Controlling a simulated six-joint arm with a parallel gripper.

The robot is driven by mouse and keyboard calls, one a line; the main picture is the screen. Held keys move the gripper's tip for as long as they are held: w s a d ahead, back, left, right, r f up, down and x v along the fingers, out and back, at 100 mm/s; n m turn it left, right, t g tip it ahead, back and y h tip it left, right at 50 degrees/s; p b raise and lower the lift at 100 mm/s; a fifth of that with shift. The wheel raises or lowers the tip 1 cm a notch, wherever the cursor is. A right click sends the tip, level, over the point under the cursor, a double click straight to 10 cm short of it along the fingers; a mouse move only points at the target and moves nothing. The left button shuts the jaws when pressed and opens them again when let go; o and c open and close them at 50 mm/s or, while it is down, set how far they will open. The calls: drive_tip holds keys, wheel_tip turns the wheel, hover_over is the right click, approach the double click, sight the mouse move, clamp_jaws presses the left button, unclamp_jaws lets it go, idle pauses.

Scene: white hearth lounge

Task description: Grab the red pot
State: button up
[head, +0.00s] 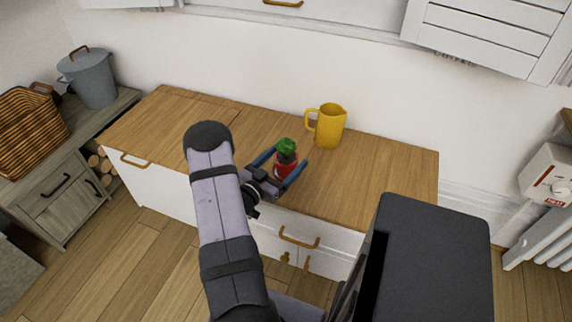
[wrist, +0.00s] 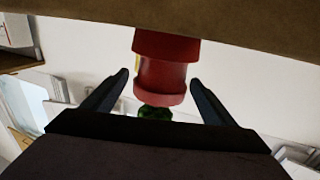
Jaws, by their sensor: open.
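The red pot (head: 285,169) stands on the wooden countertop (head: 365,185), with a green plant (head: 287,146) above it. My gripper (head: 289,157) is open, with one blue finger on each side of the pot. In the wrist view, which is upside down, the red pot (wrist: 163,72) lies between the two fingertips of my gripper (wrist: 159,79). Gaps show between the pot and both fingers there. The green plant (wrist: 155,113) is partly hidden behind my gripper's body.
A yellow pitcher (head: 329,127) stands on the countertop behind and to the right of the pot. The countertop is clear to the left and right. A grey lidded bin (head: 92,80) and a wicker basket (head: 30,125) are at the far left.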

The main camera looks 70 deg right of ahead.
drive_tip(key=shift+x, duration=1.75)
drive_tip(key=shift+c, duration=0.2)
drive_tip(key=c, duration=1.5)
drive_tip(key=shift+r, duration=0.1)
